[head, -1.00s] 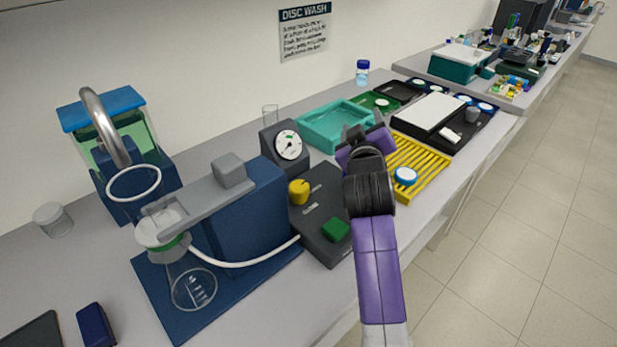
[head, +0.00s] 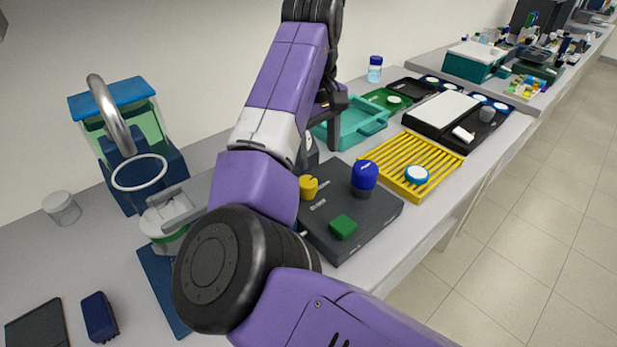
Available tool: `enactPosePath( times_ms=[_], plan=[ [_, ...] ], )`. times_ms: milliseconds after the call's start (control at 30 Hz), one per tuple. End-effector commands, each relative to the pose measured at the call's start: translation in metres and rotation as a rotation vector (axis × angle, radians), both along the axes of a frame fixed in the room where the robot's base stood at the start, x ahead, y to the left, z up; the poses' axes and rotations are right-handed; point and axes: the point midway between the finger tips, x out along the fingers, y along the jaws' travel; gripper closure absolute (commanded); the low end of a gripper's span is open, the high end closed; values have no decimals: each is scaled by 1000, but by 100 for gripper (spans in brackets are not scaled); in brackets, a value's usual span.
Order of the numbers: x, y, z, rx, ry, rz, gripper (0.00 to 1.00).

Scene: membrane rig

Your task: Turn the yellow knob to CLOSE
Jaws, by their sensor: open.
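The yellow knob (head: 308,187) stands on the dark control box (head: 375,222), near its left edge beside my arm. A blue knob (head: 364,178) and a green square button (head: 343,226) are on the same box. The lettering by the yellow knob is too small to read. My gripper (head: 335,132) points down above and behind the yellow knob, near the teal tray, apart from the knob. It is open, with nothing seen between its fingers. My arm hides most of the pressure gauge and the blue pump block.
A teal tray (head: 372,128) and a yellow slatted rack (head: 437,188) with a white-and-blue disc lie behind and right of the box. My arm covers the middle of the bench.

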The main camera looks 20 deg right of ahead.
Motion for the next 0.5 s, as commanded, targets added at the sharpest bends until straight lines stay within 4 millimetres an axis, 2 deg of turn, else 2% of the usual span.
enactPosePath(
  times_ms=[33, 100, 200, 367, 500],
  plan=[
    [-3, 11, 7, 33, 26, 21, 39],
    [-8, 21, 13, 63, 56, 42, 39],
    [-11, 27, 13, 80, 74, 55, 39],
    [-12, 27, -5, 79, 78, 56, 39],
    [-12, 26, -28, 78, 77, 56, 39]
  ],
)
